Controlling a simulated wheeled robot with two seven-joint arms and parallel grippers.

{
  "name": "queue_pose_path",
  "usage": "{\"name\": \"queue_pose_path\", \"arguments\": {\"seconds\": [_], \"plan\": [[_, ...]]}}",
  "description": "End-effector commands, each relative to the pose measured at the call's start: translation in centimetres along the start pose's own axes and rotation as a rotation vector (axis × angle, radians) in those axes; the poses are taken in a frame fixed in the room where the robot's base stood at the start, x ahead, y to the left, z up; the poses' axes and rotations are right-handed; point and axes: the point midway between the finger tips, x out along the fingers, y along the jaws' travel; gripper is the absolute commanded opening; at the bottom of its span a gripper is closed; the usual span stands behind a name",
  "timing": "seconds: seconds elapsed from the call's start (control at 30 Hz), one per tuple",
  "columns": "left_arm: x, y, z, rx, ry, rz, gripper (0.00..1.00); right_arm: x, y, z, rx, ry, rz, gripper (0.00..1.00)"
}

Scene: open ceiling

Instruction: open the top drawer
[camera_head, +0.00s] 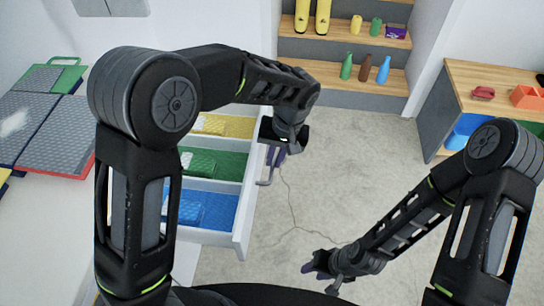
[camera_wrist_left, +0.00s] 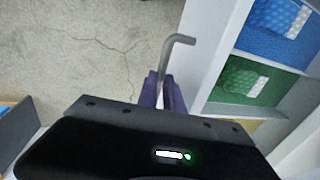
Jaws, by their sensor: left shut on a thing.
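The top drawer (camera_head: 242,236) is white and stands pulled out in the head view. Its sections hold yellow, green and blue packs. The drawer also shows at the right of the left wrist view (camera_wrist_left: 217,66). A grey bent bar handle (camera_wrist_left: 177,43) sticks out from the drawer front. My left gripper (camera_head: 276,158) is at the drawer front, its purple fingers (camera_wrist_left: 163,88) shut on the handle. The handle's far end is hidden by the gripper. My right gripper (camera_head: 322,270) is low over the floor, empty, with its fingers apart.
A shelf (camera_head: 340,78) with bottles, cans and yellow shoes stands at the back. A wooden-topped bench (camera_head: 470,75) with a blue bin (camera_head: 466,130) is at the right. Dark panels (camera_head: 50,125) lie at the left. The concrete floor (camera_head: 350,165) between is clear.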

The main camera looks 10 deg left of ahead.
Motion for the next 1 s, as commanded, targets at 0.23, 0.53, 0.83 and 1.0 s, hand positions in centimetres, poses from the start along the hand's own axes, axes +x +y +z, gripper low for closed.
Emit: {"name": "queue_pose_path", "arguments": {"seconds": [0.23,0.53,0.83,1.0], "plan": [[-0.1,0.0,-0.1,0.0,0.003,0.001,0.2,0.0,0.0,0.0,0.0,0.0,0.0,0.36],[-0.5,0.0,-0.1,0.0,0.002,0.0,0.2,0.1,0.0,0.0,0.0,0.0,0.0,0.36],[-4.7,0.1,-0.1,0.0,0.005,0.003,0.2,0.4,0.2,0.0,0.0,0.0,0.0,0.36],[-7.1,0.1,-0.1,0.001,0.005,0.002,0.2,0.5,0.2,0.0,0.0,0.0,0.0,0.36]]}}
